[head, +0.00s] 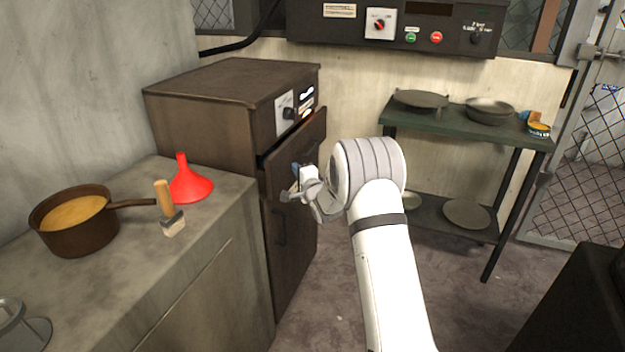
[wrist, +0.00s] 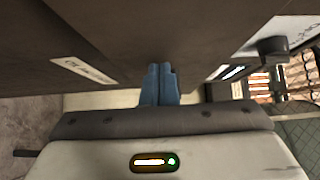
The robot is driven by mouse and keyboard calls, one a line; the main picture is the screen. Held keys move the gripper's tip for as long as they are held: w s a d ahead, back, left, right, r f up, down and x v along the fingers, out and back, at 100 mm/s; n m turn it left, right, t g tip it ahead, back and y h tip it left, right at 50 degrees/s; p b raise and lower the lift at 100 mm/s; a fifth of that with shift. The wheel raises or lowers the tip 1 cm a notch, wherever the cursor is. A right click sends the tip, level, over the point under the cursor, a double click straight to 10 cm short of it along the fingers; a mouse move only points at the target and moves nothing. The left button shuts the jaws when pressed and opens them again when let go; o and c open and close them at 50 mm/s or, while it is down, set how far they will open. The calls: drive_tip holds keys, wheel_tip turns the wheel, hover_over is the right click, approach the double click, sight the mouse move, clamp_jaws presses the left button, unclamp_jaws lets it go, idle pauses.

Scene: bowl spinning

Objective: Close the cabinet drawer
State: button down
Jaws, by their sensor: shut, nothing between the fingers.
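The dark brown cabinet (head: 205,125) stands at the back left, past the counter's end. Its upper drawer (head: 309,138) is partly pulled out, with a dark gap behind its front panel. My gripper (head: 295,172) is at the drawer front in the head view; whether it touches cannot be told. In the wrist view my blue fingers (wrist: 160,84) are together with nothing between them, and brown panels fill the view ahead. A pale label (wrist: 82,70) is on the left panel, and the cabinet's knob (wrist: 270,48) shows at the right.
The counter (head: 110,290) at left holds a brown pot (head: 77,240), a red funnel (head: 190,185) and a wooden-handled tool (head: 166,205). A green shelf table (head: 455,125) with pans stands at right. The floor between is clear.

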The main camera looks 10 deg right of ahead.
sight(289, 169)
drive_tip(key=w+a, duration=0.2)
drive_tip(key=shift+a+f+b, duration=0.1)
drive_tip(key=shift+a+b, duration=0.25)
drive_tip(key=shift+w+a+r, duration=0.2)
drive_tip(key=shift+a+r, duration=0.15)
